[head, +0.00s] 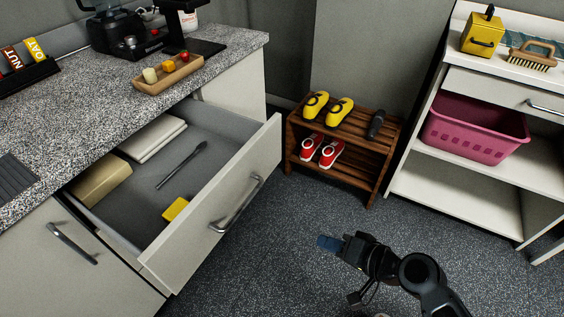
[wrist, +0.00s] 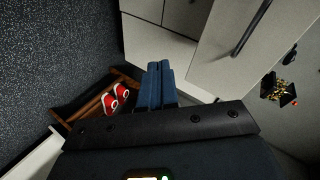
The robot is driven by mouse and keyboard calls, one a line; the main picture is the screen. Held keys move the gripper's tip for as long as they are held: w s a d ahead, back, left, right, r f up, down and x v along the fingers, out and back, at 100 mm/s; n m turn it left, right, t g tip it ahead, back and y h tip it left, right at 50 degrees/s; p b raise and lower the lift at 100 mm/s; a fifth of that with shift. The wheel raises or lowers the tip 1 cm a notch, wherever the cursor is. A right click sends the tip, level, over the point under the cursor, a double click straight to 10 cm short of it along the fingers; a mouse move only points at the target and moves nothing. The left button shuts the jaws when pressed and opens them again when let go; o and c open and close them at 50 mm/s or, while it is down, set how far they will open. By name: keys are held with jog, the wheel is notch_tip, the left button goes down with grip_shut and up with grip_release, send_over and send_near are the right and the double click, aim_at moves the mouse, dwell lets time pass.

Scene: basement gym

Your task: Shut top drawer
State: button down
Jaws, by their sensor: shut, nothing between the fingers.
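The top drawer (head: 258,196) is pulled well out from under the speckled counter in the head view. Its front has a curved metal handle (head: 237,204). Inside lie a folded light cloth or booklet, a tan box, a dark utensil and a small yellow item. My gripper (head: 328,242) is to the right of the drawer front, apart from it, over the floor. In the wrist view my gripper's blue fingers (wrist: 158,85) are together and empty. A pale front with a dark handle (wrist: 250,28) shows at the upper right there.
A wooden shoe rack (head: 338,160) with yellow and red shoes stands beyond the drawer. A white shelf unit with a pink basket (head: 474,128) is at the right. A wooden tray (head: 168,76) and a coffee machine stand on the counter. The floor before the drawer is clear.

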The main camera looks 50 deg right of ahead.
jog(key=w+d+m+t+y+b, duration=0.2)
jog(key=w+d, duration=0.3)
jog(key=w, duration=0.1)
jog(key=t+y+b, duration=0.1)
jog(key=t+y, duration=0.1)
jog(key=t, duration=0.1)
send_near(272, 151)
jog(key=x, duration=0.7)
jog(key=shift+p, duration=0.35)
jog(key=b+x, duration=0.7)
jog(key=x, duration=0.6)
jog(key=b+x, duration=0.8)
jog(key=x, duration=0.6)
jog(key=shift+w+r, duration=0.2)
jog(key=shift+w+a+r+b, duration=0.1)
jog(key=shift+w+a+b, duration=0.1)
jog(key=shift+w+b, duration=0.4)
jog(key=shift+w+a+r, duration=0.1)
jog(key=shift+w+r, duration=0.15)
jog(key=shift+r, duration=0.05)
